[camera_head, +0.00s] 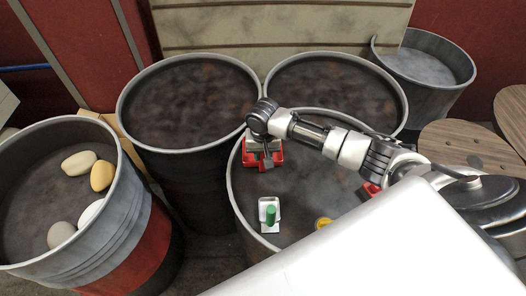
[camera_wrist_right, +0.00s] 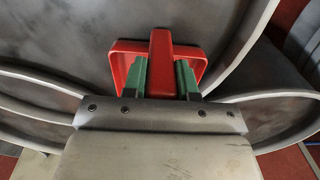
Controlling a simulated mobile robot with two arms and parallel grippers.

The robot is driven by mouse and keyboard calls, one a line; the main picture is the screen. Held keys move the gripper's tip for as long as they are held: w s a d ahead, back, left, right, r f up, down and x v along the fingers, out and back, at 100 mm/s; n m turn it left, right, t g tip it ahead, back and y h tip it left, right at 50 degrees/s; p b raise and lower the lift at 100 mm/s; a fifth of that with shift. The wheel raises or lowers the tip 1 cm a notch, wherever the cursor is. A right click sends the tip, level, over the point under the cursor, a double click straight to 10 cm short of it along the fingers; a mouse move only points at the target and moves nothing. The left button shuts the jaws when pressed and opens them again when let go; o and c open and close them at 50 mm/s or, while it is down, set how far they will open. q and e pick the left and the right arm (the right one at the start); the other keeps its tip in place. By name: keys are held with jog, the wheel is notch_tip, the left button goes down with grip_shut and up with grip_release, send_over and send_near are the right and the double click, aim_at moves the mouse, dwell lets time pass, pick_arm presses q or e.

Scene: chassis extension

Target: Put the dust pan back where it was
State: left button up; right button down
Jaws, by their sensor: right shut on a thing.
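The red dust pan (camera_head: 276,158) is at the far left part of the front barrel's top in the head view, partly hidden by my right gripper (camera_head: 265,152). In the right wrist view the red dust pan (camera_wrist_right: 123,68) shows its raised rim, with its handle between the green finger pads of my right gripper (camera_wrist_right: 161,78). The gripper is shut on the handle. Whether the pan touches the barrel top (camera_head: 300,195) is hard to tell. My left gripper is not in view.
On the same barrel top are a white piece with a green cylinder (camera_head: 270,215), a yellow round object (camera_head: 323,223) and a red item (camera_head: 369,190) beside my arm. A left barrel (camera_head: 25,210) holds several stone-like objects (camera_head: 101,175). Other barrels (camera_head: 190,105) stand behind.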

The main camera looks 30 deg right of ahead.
jog(key=c, duration=0.9)
grip_release()
jog(key=shift+f, duration=0.1)
notch_tip(320, 180, up, 12)
jog(key=shift+r+b, duration=0.15)
jog(key=shift+b, duration=0.55)
jog(key=shift+a, duration=0.1)
